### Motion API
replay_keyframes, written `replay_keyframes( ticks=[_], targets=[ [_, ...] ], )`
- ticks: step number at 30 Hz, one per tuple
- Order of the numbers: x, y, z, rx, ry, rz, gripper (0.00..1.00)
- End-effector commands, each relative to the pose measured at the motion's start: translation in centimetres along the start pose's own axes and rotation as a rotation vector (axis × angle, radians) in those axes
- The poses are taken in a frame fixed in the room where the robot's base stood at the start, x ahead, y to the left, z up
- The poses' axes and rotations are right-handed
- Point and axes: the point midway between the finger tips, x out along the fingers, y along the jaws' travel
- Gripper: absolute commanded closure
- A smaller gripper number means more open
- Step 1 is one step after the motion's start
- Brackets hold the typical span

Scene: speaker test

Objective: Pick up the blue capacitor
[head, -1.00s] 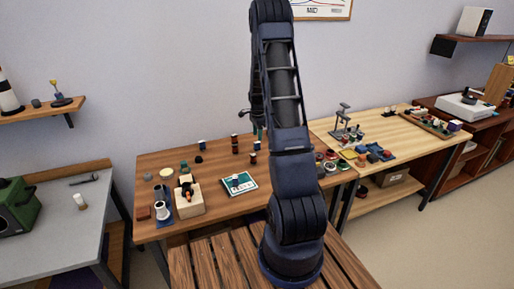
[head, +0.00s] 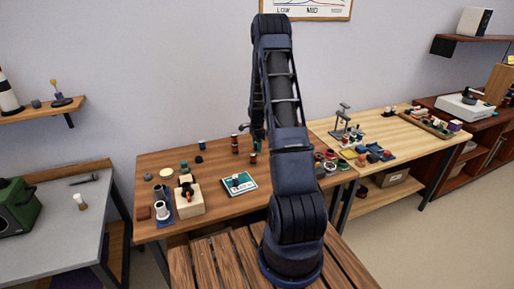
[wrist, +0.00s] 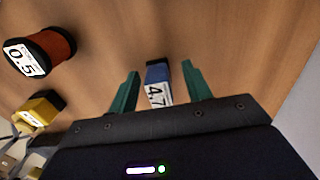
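The blue capacitor (wrist: 157,72) has a white label reading 4.7 and shows in the wrist view. It lies between the two green fingers of my gripper (wrist: 160,70). The fingers are open, with a visible gap to the capacitor on each side. Its near end is partly hidden by the gripper body. In the head view my arm covers most of the gripper, and I cannot make out this capacitor there.
An orange-brown coil (wrist: 52,50) labelled 0.5 and a yellow part (wrist: 38,110) lie left of the gripper in the wrist view. In the head view, a wooden block (head: 189,200) and a white-and-teal card (head: 239,184) sit on the brown table (head: 215,222).

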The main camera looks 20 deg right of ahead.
Motion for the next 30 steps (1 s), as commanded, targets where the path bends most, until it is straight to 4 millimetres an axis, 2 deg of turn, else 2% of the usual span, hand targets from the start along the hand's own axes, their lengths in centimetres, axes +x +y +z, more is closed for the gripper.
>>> replay_keyframes(
  ticks=[1,7,15,20,25,30],
  targets=[
    [0.0,0.0,0.0,0.000,0.000,0.000,0.59],
    [0.0,0.0,0.0,0.000,0.000,0.000,0.98],
    [-0.1,0.0,0.0,0.000,0.000,0.000,0.99],
    [-1.1,-0.1,0.0,0.000,0.001,-0.002,0.99],
    [-4.2,-0.1,0.0,-0.001,0.002,-0.004,0.99],
    [-8.6,-0.1,0.0,0.000,0.001,-0.004,0.99]
  ],
)
